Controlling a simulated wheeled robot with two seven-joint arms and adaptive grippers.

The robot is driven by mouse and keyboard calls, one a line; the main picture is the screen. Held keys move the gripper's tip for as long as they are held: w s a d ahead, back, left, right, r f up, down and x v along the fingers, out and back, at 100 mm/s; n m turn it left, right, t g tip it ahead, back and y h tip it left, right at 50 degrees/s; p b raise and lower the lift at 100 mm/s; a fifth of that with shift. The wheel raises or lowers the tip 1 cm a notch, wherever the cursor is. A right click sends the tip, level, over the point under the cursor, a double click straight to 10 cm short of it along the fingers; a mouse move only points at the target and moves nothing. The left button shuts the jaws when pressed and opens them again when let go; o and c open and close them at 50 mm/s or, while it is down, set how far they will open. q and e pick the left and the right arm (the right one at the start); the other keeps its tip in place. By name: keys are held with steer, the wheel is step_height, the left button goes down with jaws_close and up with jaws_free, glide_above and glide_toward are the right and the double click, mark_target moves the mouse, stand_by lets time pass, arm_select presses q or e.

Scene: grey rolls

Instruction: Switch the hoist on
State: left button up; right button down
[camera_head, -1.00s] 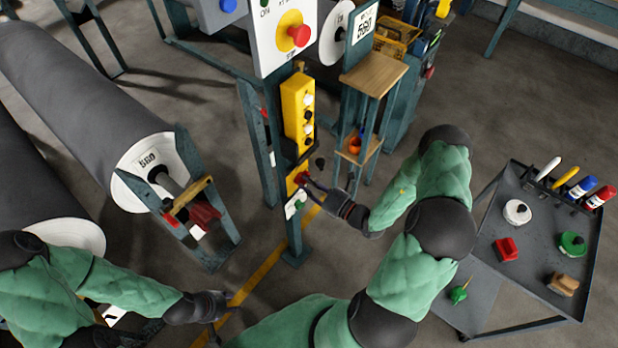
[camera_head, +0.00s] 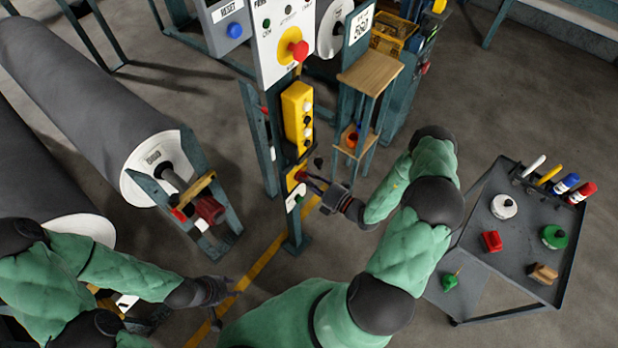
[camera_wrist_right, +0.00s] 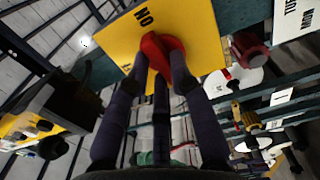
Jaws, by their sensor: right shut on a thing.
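The hoist switch is a yellow plate (camera_head: 292,184) low on the teal post, under the yellow button box (camera_head: 298,118). In the right wrist view the plate (camera_wrist_right: 205,38) carries a red rotary knob (camera_wrist_right: 153,52) and the letters ON, seen upside down. My right gripper (camera_head: 305,178) is at the plate. The fingers hide part of the knob and of the other lettering. My left gripper (camera_head: 226,305) is empty and open, low over the floor near the yellow line.
A panel with a red mushroom button (camera_head: 298,50) and a blue reset button (camera_head: 235,30) is above. Big grey rolls (camera_head: 85,95) lie at left. A small wooden-topped stand (camera_head: 370,72) is right of the post. A grey cart (camera_head: 520,250) with several items stands at right.

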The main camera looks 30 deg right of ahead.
steer(key=shift+m, duration=0.5)
steer(key=c, duration=1.1)
jaws_free()
steer(key=v, duration=1.2)
